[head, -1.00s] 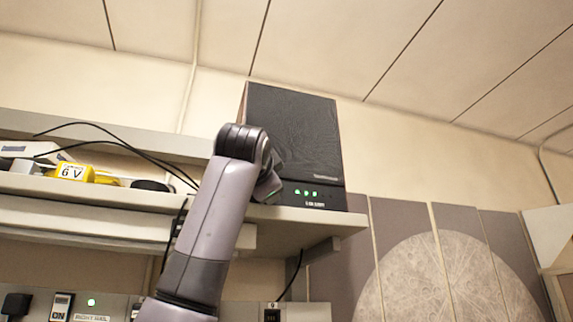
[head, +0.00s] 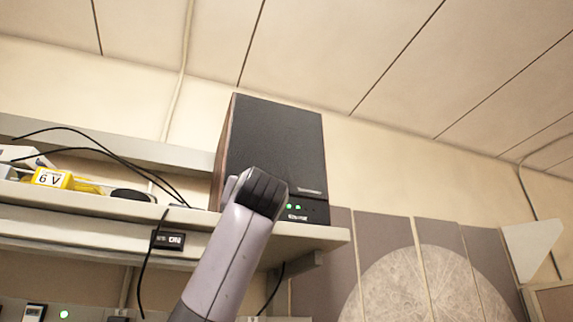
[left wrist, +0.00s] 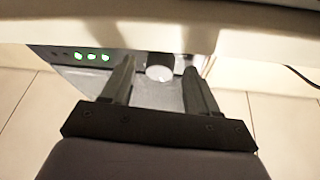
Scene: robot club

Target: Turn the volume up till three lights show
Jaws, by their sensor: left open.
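The black-fronted speaker (head: 275,140) stands on a shelf in the head view. Its lower panel (head: 316,212) shows two green lights there, and my arm covers part of it. In the left wrist view three green lights (left wrist: 91,57) glow in a row on the panel, with darker spots to their left. A round pale volume knob (left wrist: 160,67) is right of the lights. My left gripper (left wrist: 160,70) is open, its two fingers on either side of the knob in that view. I cannot tell whether they touch it. In the head view my wrist hides the fingers.
The shelf edge (head: 300,237) runs below the speaker. A yellow 6 V battery (head: 52,178) and black cables (head: 120,158) lie to the left. A small ON switch box (head: 168,240) is on the shelf front. A moon picture (head: 420,285) hangs at the right.

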